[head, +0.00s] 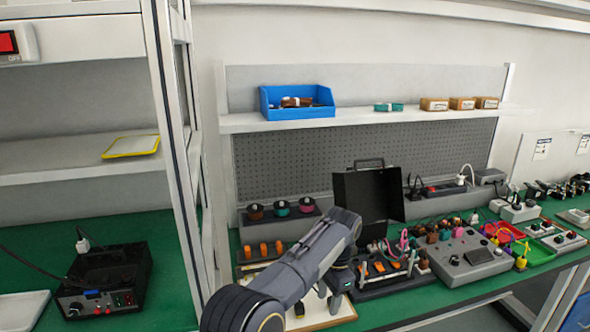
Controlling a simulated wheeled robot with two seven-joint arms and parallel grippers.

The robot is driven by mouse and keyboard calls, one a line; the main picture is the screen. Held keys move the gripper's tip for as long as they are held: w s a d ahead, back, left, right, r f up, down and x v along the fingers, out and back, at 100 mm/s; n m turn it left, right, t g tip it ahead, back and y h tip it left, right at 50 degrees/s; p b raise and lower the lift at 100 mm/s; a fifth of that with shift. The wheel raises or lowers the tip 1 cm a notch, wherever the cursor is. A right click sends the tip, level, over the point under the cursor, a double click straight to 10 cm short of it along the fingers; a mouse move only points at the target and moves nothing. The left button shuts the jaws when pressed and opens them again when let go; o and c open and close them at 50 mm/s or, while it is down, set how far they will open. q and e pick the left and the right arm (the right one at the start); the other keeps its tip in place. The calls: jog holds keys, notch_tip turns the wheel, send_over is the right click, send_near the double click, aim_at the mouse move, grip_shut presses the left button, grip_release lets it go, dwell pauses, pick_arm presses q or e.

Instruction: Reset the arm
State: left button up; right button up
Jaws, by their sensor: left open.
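My left arm (300,265) comes in from the bottom of the head view and reaches over the green workbench. Its wrist bends down at the far end. My left gripper (334,302) points down over a light board (340,316) with a brown edge, near the bench's front. It is open. I see nothing held in it, though the arm hides part of this area. My right gripper is not in view.
A black open case (368,193) stands behind my wrist. Right of it are a rack with orange parts (380,270) and a grey control box (470,257). A blue bin (297,101) is on the shelf. A white post (180,150) stands left of my arm.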

pick_arm(q)
jog(key=s+a+r+n+h, duration=0.1)
jog(key=a+r+n, duration=0.1)
jog(key=a+r, duration=0.4)
jog(key=s+a+r+n+h, duration=0.15)
jog(key=a+r, duration=0.25)
jog(key=a, duration=0.5)
jog(key=s+a+r+n+t+h, duration=0.2)
jog(key=s+a+r+n, duration=0.2)
jog(key=s+a, duration=0.5)
jog(key=s+a+f+n+t, duration=0.2)
jog(key=s+f+n, duration=0.1)
jog(key=s, duration=0.8)
jog(key=s+a+f+n+t, duration=0.2)
jog(key=s+a+f+n, duration=0.1)
jog(key=s, duration=0.9)
jog(key=shift+f+n, duration=0.5)
jog(key=shift+n, duration=0.25)
